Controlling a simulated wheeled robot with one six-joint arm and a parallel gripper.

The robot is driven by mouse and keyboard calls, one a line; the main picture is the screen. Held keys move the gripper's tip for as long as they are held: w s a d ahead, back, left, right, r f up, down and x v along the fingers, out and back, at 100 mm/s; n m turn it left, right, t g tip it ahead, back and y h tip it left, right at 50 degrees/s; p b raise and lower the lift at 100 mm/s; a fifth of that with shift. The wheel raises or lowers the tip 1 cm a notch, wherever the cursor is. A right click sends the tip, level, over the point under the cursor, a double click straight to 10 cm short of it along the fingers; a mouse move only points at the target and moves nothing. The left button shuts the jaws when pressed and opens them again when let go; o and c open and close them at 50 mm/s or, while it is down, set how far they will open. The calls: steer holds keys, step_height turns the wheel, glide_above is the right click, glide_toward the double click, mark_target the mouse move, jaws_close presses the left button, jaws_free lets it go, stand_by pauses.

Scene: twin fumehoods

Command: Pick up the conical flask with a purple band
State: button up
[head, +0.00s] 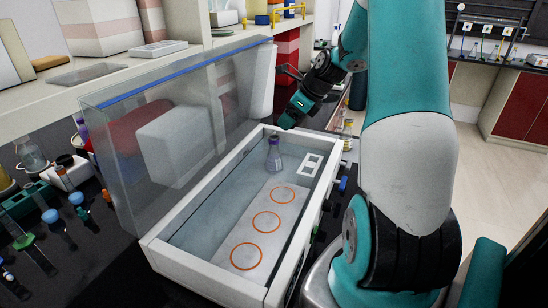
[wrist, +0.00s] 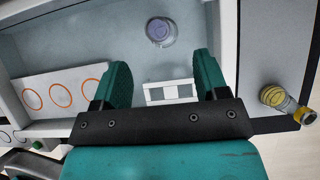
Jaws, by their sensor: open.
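The conical flask with a purple band (head: 274,155) stands upright inside an open-topped white box (head: 160,248), near its far end. From above, in the wrist view, the flask (wrist: 161,32) shows as a round grey-purple shape with a purple top. My gripper (head: 288,122) is above the far end of the box. In the wrist view my gripper (wrist: 162,70) is open, its two green fingers wide apart and nothing between them. The flask lies beyond the fingertips, roughly in line with the gap.
A white frame with square openings (head: 309,165) is in the box beside the flask. A pale plate with orange circles (head: 267,222) lies nearer. A raised clear lid (head: 180,120) borders the left side. A yellow-capped bottle (wrist: 273,97) stands outside the box.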

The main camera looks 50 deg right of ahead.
mark_target(271, 141)
steer(key=x, duration=0.5)
steer(key=shift+w+f+p, duration=0.15)
steer(key=shift+f+p, duration=0.1)
steer(key=shift+p, duration=0.15)
steer(key=shift+p+x, duration=1)
steer(key=shift+x, duration=1.8)
steer(key=shift+a, duration=0.15)
jaws_close()
step_height(271, 141, up, 10)
steer(key=b, duration=0.2)
steer(key=shift+s, duration=0.2)
